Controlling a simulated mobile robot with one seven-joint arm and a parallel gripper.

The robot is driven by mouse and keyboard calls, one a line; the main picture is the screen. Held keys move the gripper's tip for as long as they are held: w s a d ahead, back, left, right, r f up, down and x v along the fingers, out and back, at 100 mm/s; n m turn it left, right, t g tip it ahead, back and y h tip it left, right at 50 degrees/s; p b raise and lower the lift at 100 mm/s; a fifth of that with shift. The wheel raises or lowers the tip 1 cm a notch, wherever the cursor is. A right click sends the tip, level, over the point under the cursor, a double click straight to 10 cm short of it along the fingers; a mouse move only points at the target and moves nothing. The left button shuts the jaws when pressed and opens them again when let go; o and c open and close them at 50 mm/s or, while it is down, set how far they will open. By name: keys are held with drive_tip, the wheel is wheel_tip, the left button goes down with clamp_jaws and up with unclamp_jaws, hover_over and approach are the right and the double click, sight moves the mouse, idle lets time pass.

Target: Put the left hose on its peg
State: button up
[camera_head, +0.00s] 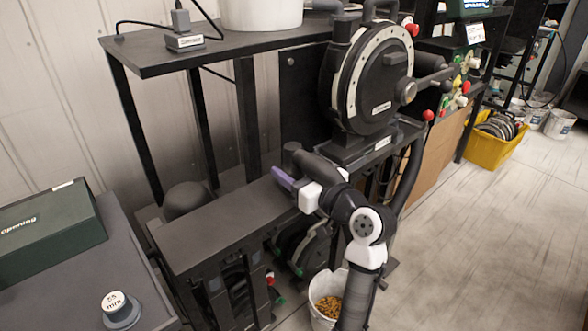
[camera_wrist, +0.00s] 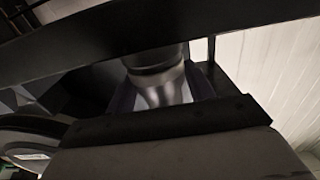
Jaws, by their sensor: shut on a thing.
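My gripper (camera_head: 284,180), with purple fingers and a white body, is over the far right end of the low dark bench, below the round seed meter. In the wrist view, a dark round piece with a shiny grey lower part, seemingly the hose (camera_wrist: 162,85), sits between the fingers. The gripper is shut on it. In the head view, a short dark upright cylinder (camera_head: 291,155) stands just behind the gripper; I cannot tell whether it is the hose or a peg. My arm hides part of this area. No peg can be made out with certainty.
The round seed meter (camera_head: 378,85) stands close behind my arm. A black curved tube (camera_head: 412,165) hangs to its right. The low dark bench (camera_head: 215,225) is bare on top. A white bucket of seed (camera_head: 318,308) stands beside my arm. A yellow crate (camera_head: 490,150) is on the floor.

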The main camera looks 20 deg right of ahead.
drive_tip(key=o, duration=1.2)
drive_tip(key=b+v, duration=0.2)
drive_tip(key=v, duration=1.1)
drive_tip(key=shift+s+d, duration=0.1)
drive_tip(key=shift+s, duration=0.3)
